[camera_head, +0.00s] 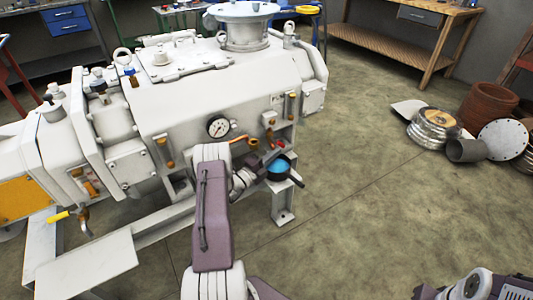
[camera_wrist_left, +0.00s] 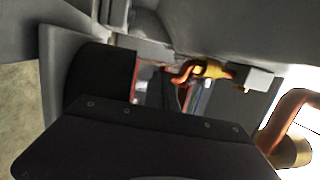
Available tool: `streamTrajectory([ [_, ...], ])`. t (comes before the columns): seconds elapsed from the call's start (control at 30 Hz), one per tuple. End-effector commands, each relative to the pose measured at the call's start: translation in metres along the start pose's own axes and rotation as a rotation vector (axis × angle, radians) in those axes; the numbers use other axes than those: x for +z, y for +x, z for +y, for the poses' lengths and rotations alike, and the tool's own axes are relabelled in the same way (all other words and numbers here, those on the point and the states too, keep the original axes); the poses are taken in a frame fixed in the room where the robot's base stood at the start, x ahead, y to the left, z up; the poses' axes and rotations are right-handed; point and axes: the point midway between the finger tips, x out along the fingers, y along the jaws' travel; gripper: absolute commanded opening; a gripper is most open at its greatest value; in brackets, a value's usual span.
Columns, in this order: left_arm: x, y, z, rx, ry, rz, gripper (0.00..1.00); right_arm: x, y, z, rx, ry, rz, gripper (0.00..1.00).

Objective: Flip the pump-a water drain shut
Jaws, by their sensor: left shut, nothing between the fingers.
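The pump (camera_head: 170,105) is a large white machine filling the left and middle of the head view. My left arm rises from the bottom, and its dark left gripper (camera_head: 272,156) is at the pump's front right, below a brass fitting (camera_head: 253,144). The gripper is shut and empty. In the left wrist view, a yellow brass valve (camera_wrist_left: 208,69) with an orange-red lever (camera_wrist_left: 182,76) shows beyond dark gripper parts, which hide much of the view. I cannot tell whether the fingers touch it. My right gripper is out of view.
A round gauge (camera_head: 218,127) is on the pump's front. A yellow-handled valve (camera_head: 58,216) hangs at its lower left. A copper pipe (camera_wrist_left: 290,122) is at the right of the wrist view. Floor to the right is clear up to loose parts (camera_head: 434,128).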

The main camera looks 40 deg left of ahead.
Motion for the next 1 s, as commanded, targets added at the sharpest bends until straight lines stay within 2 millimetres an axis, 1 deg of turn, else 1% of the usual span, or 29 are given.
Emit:
streamTrajectory([
  [0.3,-0.001,0.006,0.0,0.001,0.0,0.0,0.0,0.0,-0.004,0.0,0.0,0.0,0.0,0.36],
  [0.83,-0.001,0.007,0.001,0.0,0.0,0.0,0.0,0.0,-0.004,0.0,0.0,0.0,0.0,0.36],
  [0.93,-0.001,0.003,0.0,0.001,0.0,-0.002,0.0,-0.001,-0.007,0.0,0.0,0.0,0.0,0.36],
  [1.0,-0.001,-0.006,-0.001,0.003,-0.001,-0.003,0.0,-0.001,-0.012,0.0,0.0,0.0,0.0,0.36],
])
